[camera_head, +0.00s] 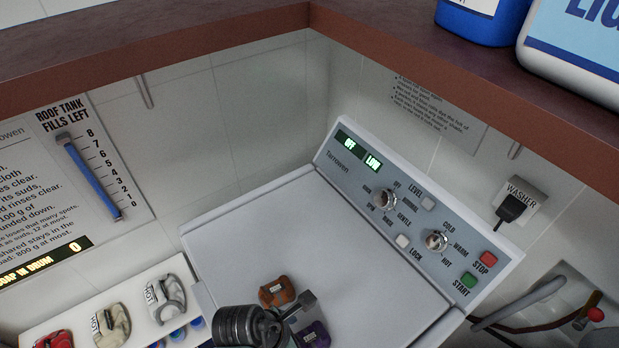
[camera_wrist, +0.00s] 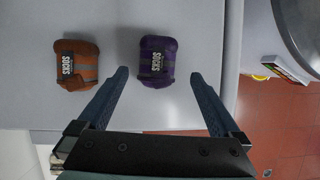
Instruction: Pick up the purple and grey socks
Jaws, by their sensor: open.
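The purple and grey socks (camera_wrist: 157,60) are a folded bundle with a black "SOCKS" label. They lie on the washer's flat white lid (camera_head: 290,225). In the head view the purple bundle (camera_head: 316,336) is at the bottom edge, partly hidden by my arm. A similar orange-brown and grey socks bundle (camera_wrist: 77,64) lies beside it, to the left in the wrist view; the head view shows it too (camera_head: 277,292). My gripper (camera_wrist: 162,82) is open and empty.
The washer's control panel (camera_head: 420,215) rises behind the lid. A white shelf with folded labelled items, one of them grey (camera_head: 165,298), stands at the left. A brown overhead shelf (camera_head: 440,75) carries detergent containers (camera_head: 484,20). The wrist view shows red floor tiles (camera_wrist: 270,130) beyond the lid's edge.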

